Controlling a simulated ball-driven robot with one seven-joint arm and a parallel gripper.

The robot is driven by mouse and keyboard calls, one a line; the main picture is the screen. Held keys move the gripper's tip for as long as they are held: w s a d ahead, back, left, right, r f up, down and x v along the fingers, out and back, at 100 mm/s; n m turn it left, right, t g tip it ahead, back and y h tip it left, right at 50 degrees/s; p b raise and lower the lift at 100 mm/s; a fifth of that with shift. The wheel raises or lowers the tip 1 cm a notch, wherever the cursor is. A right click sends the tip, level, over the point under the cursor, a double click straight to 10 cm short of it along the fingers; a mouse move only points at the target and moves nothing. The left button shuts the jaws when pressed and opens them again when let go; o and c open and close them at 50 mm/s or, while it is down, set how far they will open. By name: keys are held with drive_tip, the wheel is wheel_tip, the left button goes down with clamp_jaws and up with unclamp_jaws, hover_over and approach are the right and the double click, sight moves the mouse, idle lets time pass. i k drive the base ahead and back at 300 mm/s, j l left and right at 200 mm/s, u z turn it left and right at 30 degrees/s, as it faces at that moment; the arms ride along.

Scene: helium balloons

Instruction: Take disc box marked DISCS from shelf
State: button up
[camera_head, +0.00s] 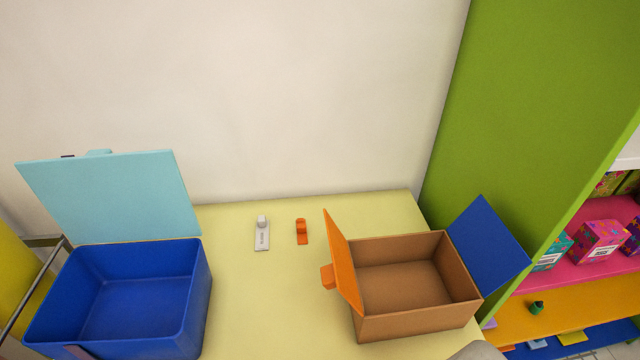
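Several small patterned boxes stand on the pink shelf at the right edge of the head view. A pink and purple box (599,241) with a white label is the clearest, and a teal box (553,252) with a label stands to its left. Another patterned box (633,236) is cut by the right edge. The labels are too small to read, so I cannot tell which box is marked DISCS. My gripper is not in view. A grey rounded part at the bottom, right of centre, may be mine.
A pale yellow table (265,300) holds an open, empty blue bin (190,320) and an open, empty brown box (415,322) with raised flaps. A grey clip (262,235) and orange clip (301,232) lie between them. A green panel (540,90) walls the shelf's left side.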

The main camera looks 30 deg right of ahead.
sight(595, 241)
drive_tip(key=z, duration=1.7)
